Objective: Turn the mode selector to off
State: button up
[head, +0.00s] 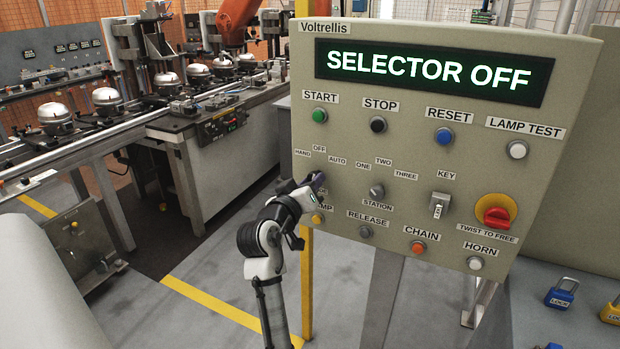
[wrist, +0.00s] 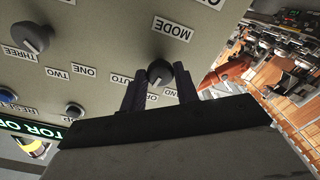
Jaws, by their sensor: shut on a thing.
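The mode selector is a dark round knob (wrist: 160,72) on the grey control panel (head: 450,110), beside its MODE label in the wrist view, which is upside down. My gripper (head: 317,181) is at the lower left of the panel. In the wrist view its two dark fingers (wrist: 160,84) stand on either side of the knob and are shut on it. In the head view my gripper hides the knob, below the HAND, OFF and AUTO labels. The panel display (head: 430,72) reads SELECTOR OFF. The knob's exact pointer direction is hard to make out.
The station selector (head: 377,190) is to the right, with the key switch (head: 439,205) and red emergency stop (head: 497,215) beyond. The amber lamp button (head: 317,218) is just below my gripper. A conveyor with compressors (head: 106,100) runs at left; padlocks (head: 562,292) lie at lower right.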

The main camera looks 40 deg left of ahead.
jog(key=shift+n+p, duration=0.65)
jog(key=shift+n, duration=0.55)
jog(key=o, duration=1)
jog(key=shift+c, duration=0.2)
jog(key=b+v, duration=0.4)
jog(key=v, duration=1)
jog(key=shift+w+r, duration=0.1)
